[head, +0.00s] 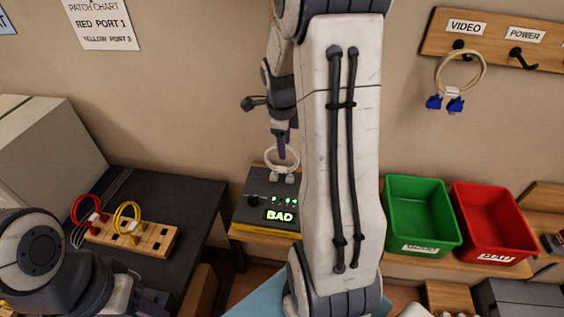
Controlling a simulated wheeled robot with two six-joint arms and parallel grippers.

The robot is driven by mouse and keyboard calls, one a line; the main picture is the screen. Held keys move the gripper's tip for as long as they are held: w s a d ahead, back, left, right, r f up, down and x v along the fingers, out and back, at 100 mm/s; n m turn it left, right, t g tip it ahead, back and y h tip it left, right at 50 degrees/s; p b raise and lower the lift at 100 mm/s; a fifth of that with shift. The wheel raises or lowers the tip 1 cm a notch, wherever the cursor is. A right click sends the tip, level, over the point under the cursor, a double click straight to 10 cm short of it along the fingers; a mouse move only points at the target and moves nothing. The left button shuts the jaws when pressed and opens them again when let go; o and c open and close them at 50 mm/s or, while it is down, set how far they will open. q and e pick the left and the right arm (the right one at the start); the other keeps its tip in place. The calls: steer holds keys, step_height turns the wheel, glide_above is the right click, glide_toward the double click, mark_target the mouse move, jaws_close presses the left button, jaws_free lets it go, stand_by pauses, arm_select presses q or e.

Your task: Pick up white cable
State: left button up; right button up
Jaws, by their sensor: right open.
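The white cable (271,150) is a small loop standing on top of a dark tester box (257,187), with its light plugs at the front of the loop. The tester shows green lights and the word BAD. My right gripper (282,147) points down at the top of the loop; its fingers are seen nearly edge-on and overlap the loop in the picture. It is open, and I cannot tell whether it touches the cable. My left arm is at the lower left; the dark part at its end (154,303) is cut by the frame edge, and its jaws cannot be made out.
A green bin (398,181) and a red bin (466,187) stand right of my right arm. A wooden block (160,240) with a red and a yellow cable sits on the dark table at left. A cable with blue plugs hangs under VIDEO on the wall rack (435,45).

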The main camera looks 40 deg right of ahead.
steer(key=shift+w+f+p, duration=0.15)
steer(key=shift+f+p, duration=0.2)
steer(key=shift+f, duration=0.2)
steer(key=f, duration=0.1)
steer(key=f+p, duration=0.1)
steer(key=f, duration=0.1)
steer(key=shift+w+d+f, duration=0.1)
steer(key=shift+w+d, duration=0.25)
steer(key=shift+w+d+f, duration=0.1)
steer(key=shift+f, duration=0.4)
jaws_close()
